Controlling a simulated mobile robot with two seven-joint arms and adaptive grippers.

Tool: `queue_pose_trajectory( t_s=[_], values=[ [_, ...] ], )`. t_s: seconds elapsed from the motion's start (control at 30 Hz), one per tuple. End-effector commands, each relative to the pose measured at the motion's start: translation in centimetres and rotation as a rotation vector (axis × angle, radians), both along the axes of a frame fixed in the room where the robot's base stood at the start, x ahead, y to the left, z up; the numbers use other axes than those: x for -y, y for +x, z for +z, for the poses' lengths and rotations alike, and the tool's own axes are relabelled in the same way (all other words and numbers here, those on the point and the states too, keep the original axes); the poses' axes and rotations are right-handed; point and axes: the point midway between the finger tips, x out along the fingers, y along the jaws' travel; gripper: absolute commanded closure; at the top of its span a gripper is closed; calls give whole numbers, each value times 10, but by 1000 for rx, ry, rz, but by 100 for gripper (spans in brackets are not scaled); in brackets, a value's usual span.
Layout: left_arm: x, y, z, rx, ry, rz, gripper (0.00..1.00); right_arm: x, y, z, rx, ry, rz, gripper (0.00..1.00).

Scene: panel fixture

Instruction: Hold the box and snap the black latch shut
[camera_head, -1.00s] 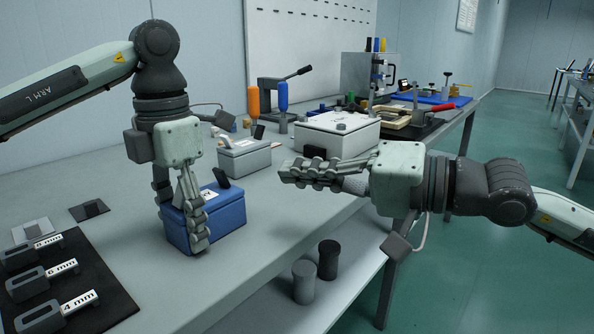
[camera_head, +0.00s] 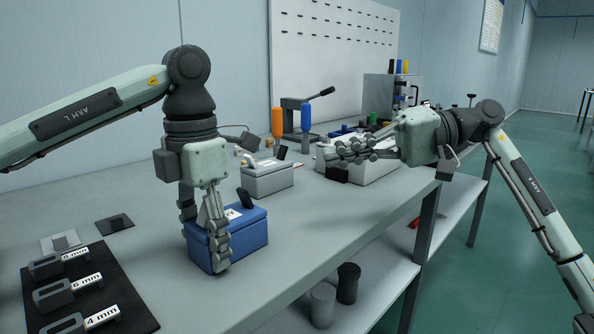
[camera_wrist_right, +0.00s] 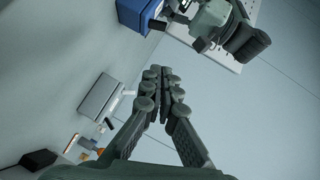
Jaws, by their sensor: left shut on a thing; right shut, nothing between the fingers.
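The blue box (camera_head: 248,240) stands on the bench, lower left of centre in the head view. Its black latch (camera_head: 245,198) sticks up at a tilt from the lid's far right side, so it is open. My left gripper (camera_head: 204,242) is shut on the box's left end, fingers pointing down and hiding part of it. My right gripper (camera_head: 330,154) is shut and empty, in the air to the right of the box, fingers pointing left. In the right wrist view its fingertips (camera_wrist_right: 161,72) meet, and the blue box (camera_wrist_right: 134,13) with its latch (camera_wrist_right: 156,25) shows at the top.
A grey box (camera_head: 268,181) with a raised black latch (camera_head: 281,152) stands behind the blue box. A larger white box (camera_head: 378,174) lies behind my right gripper. A black mat (camera_head: 120,300) with labelled blocks is at lower left. Bare bench lies right of the blue box.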

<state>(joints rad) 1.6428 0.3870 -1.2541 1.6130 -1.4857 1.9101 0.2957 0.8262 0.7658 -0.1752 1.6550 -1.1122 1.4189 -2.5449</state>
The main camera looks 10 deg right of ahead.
Motion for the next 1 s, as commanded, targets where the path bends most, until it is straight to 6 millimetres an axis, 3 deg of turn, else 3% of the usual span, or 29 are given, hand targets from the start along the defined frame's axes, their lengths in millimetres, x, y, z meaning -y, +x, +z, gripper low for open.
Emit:
queue_pose_trajectory(
  t_s=[0.5,0.73,1.0],
  values=[
    [0,0,0,0,0,0,94,-95,15,-25,-1,-1,0,100],
    [0,0,0,0,0,0,94,-115,0,-34,-2,-2,-4,100],
    [0,0,0,0,0,0,94,-120,-4,-36,-2,-2,-5,100]
  ],
)
